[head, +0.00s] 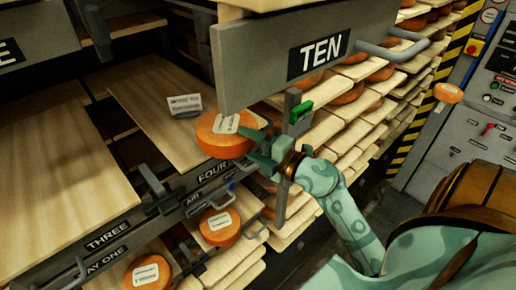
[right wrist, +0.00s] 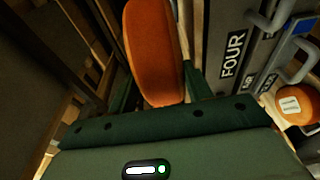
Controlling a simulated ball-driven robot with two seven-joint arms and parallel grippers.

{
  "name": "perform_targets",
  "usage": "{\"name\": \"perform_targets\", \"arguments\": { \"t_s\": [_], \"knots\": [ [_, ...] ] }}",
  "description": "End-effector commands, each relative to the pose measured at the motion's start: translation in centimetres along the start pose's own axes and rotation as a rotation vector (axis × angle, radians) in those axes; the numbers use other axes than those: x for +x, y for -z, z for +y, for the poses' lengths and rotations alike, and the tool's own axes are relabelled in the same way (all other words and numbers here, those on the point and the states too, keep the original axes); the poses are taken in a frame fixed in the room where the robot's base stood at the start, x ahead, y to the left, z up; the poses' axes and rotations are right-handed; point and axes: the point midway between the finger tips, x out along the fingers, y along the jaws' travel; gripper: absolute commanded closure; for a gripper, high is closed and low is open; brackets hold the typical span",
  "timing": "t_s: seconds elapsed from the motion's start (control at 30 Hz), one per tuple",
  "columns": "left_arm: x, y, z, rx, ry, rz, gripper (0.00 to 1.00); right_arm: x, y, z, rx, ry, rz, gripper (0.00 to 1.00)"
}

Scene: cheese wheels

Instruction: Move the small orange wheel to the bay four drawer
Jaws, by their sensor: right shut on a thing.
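The small orange wheel (head: 209,139), with a pale label on top, is in my right gripper (head: 260,148). In the right wrist view the wheel (right wrist: 150,45) stands between the two green fingers (right wrist: 158,92), which are shut on it. In the head view the wheel overlaps the right edge of the open bay four drawer's wooden board (head: 140,84). I cannot tell whether it touches the board. The drawer's FOUR label (head: 214,170) is on its front, and it also shows in the right wrist view (right wrist: 232,54). My left gripper is not in view.
A white card (head: 184,105) stands on the bay four board. The open THREE drawer (head: 45,160) is at its left. The TEN drawer front (head: 270,55) juts out above. Lower orange wheels (head: 220,227) (head: 150,274) sit below. A control panel (head: 485,120) is at right.

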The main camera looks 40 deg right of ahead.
Motion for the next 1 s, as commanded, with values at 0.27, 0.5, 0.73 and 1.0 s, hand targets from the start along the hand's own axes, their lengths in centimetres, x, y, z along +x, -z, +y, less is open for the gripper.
{"name": "perform_targets", "arguments": {
  "t_s": [0.27,0.5,0.73,1.0],
  "knots": [
    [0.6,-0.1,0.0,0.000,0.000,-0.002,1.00,2.8,-0.6,0.3,-0.003,-0.008,0.000,1.00],
    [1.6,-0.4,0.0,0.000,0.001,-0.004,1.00,2.9,-0.6,-1.5,-0.002,-0.006,0.000,1.00],
    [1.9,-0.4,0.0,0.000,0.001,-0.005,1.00,2.9,-0.6,-2.1,-0.002,-0.006,0.000,1.00],
    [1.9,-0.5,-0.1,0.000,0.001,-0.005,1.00,2.9,-0.6,-2.1,-0.002,-0.007,-0.001,1.00]
  ]
}}
